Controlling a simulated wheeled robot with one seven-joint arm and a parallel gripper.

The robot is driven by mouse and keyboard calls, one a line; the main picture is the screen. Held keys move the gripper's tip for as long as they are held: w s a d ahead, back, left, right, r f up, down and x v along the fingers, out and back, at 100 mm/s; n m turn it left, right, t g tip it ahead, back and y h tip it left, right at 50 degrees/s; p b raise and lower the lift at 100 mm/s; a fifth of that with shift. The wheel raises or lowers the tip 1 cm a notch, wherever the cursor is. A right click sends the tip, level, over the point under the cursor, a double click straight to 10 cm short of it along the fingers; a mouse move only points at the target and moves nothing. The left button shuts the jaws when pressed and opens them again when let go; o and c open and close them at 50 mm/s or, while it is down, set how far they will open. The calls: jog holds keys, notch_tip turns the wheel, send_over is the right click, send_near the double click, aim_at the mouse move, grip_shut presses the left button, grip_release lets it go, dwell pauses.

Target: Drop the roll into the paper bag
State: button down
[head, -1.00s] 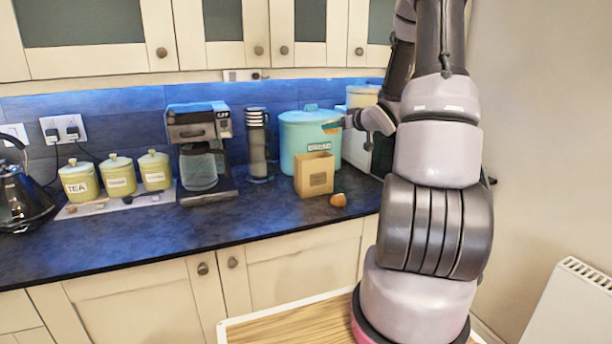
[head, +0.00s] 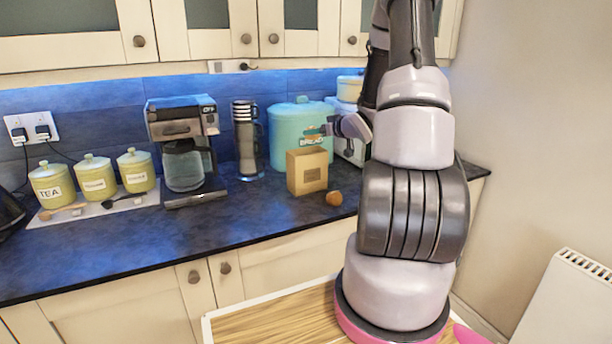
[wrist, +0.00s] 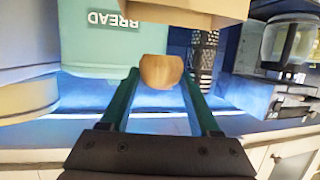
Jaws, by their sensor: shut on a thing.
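The paper bag (head: 307,173) is a tan, open-topped box shape standing upright on the dark worktop, in front of the turquoise bread bin. My gripper (head: 316,134) is just above the bag's top, reaching in from the right. In the wrist view my gripper (wrist: 160,82) is shut on a brown rounded roll (wrist: 160,72) held between the fingertips. In that upside-down view the paper bag (wrist: 185,10) is at the top edge, beyond the roll. The bag's inside is hidden. Another small brown roll (head: 334,198) lies on the worktop right of the bag.
The bread bin (head: 288,125) stands close behind the bag. A stack of cups (head: 248,140) and a coffee maker (head: 184,150) are to its left. Several green canisters (head: 94,178) stand further left. The worktop (head: 240,225) in front is clear.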

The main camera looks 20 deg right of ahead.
jog(key=shift+f, duration=0.3)
jog(key=shift+c, duration=0.2)
grip_release()
jog(key=shift+s, duration=0.1)
jog(key=v, duration=1)
jog(key=shift+s+d+r, duration=0.15)
jog(key=shift+s, duration=0.2)
